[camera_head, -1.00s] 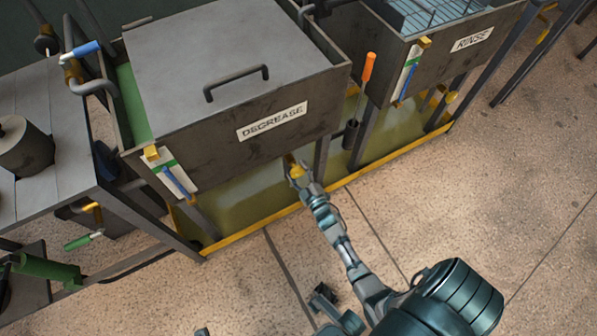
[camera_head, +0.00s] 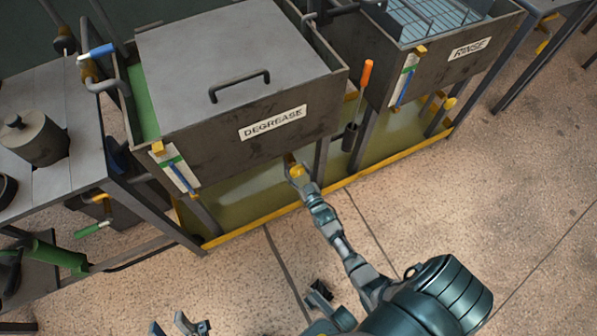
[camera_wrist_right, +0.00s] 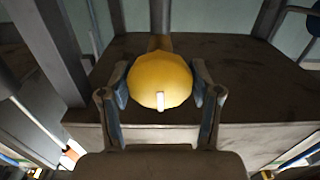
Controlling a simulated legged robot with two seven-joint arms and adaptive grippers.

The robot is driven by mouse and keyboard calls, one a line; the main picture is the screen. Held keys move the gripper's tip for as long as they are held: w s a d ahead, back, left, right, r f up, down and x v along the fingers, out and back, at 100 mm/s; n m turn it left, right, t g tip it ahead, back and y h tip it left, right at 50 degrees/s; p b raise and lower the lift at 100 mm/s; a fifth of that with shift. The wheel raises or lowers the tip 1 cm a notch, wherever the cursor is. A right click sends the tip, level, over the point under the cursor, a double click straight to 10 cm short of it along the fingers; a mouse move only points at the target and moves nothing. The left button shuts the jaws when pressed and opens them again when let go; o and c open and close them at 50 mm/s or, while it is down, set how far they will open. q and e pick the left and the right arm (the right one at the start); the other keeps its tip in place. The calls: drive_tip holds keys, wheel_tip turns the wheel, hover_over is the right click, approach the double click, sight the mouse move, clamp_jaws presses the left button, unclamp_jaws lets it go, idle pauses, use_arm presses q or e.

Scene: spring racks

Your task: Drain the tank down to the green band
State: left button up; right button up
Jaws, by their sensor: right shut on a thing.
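The DEGREASE tank (camera_head: 215,160) stands left of centre with its grey lid on. Its white gauge strip (camera_head: 181,177) is on the front left corner, with a green band (camera_head: 172,162) near the top. Only a short blue column (camera_head: 191,188) shows near the strip's bottom, clearly below the green band. My right gripper (camera_head: 295,171) is shut on a yellow knob (camera_wrist_right: 160,80) under the tank's front edge. In the wrist view its fingers press both sides of the knob, which has a white mark. My left gripper (camera_head: 170,324) shows at the bottom edge, fingers apart and empty.
The RINSE tank (camera_head: 440,78) stands to the right with its own gauge (camera_head: 405,82). An orange-handled tool (camera_head: 366,75) hangs between the tanks. A yellow-edged basin (camera_head: 275,213) lies below. A bench with a grey pot (camera_head: 33,140) is on the left. The floor in front is clear.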

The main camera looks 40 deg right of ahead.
use_arm(q)
drive_tip(key=shift+w+f+g, duration=0.15)
drive_tip(key=shift+w+g, duration=0.15)
use_arm(e)
drive_tip(key=shift+f+m, duration=0.15)
drive_tip(key=shift+m, duration=0.15)
drive_tip(key=o, duration=1.1)
use_arm(q)
drive_tip(key=shift+d, duration=0.1)
use_arm(e)
drive_tip(key=shift+o, duration=0.2)
use_arm(q)
drive_tip(key=shift+s, duration=0.1)
use_arm(e)
drive_tip(key=v, duration=1.2)
